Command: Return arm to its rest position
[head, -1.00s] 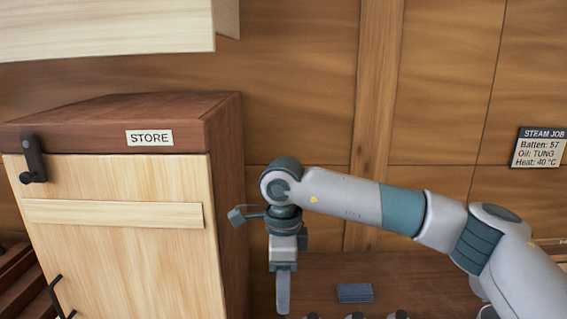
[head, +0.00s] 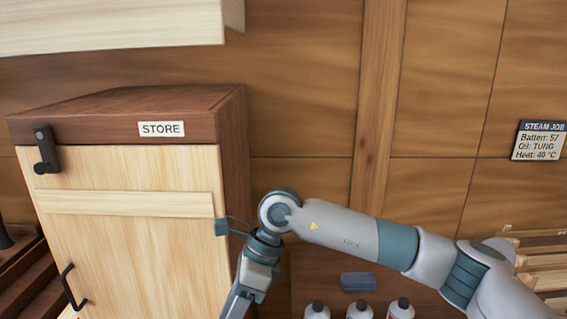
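My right gripper (head: 238,303) hangs down from the wrist and tilts to the lower left, in front of the right edge of the store cabinet (head: 140,245). Its fingers show nearly edge-on and the frame's lower edge cuts off the tips, so I cannot tell whether it is open or shut. No held thing shows. My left gripper is not in view.
The cabinet door is shut, with a black latch (head: 46,150) and handle (head: 72,287). Several bottles (head: 359,311) and a blue-grey block (head: 358,282) stand below my forearm. Wooden slats (head: 540,255) are at right. A steam job sign (head: 539,141) hangs on the wall.

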